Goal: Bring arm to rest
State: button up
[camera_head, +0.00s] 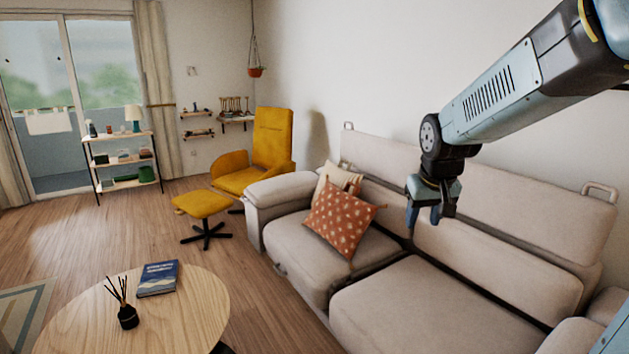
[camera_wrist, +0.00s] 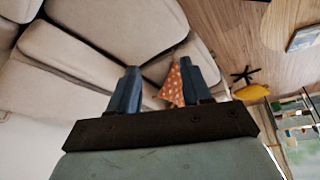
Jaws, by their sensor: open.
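My gripper (camera_head: 423,218) hangs at the end of my arm, which reaches in from the upper right in the head view. It is above the beige sofa (camera_head: 465,297), in front of the backrest, with its fingers pointing down. In the wrist view the two blue fingers of my gripper (camera_wrist: 158,82) stand apart with nothing between them. The sofa (camera_wrist: 110,40) and part of the orange patterned cushion (camera_wrist: 174,84) show beyond the fingers.
The orange cushion (camera_head: 340,220) leans on the sofa's left part. A round wooden table (camera_head: 190,318) holds a blue book (camera_head: 158,278) and a reed diffuser (camera_head: 127,316). A yellow armchair (camera_head: 272,140), a footstool (camera_head: 202,203) and a shelf (camera_head: 123,158) stand farther back. Wooden floor (camera_head: 120,230) is clear between them.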

jog(key=s+r, duration=0.2)
jog(key=s, duration=0.7)
jog(key=s+r+t, duration=0.1)
jog(key=s+r, duration=0.2)
jog(key=s, duration=0.7)
jog(key=shift+m, duration=0.4)
jog(key=shift+r, duration=0.1)
jog(key=shift+c, duration=0.6)
jog(key=shift+w+a, duration=0.1)
jog(key=shift+a, duration=0.1)
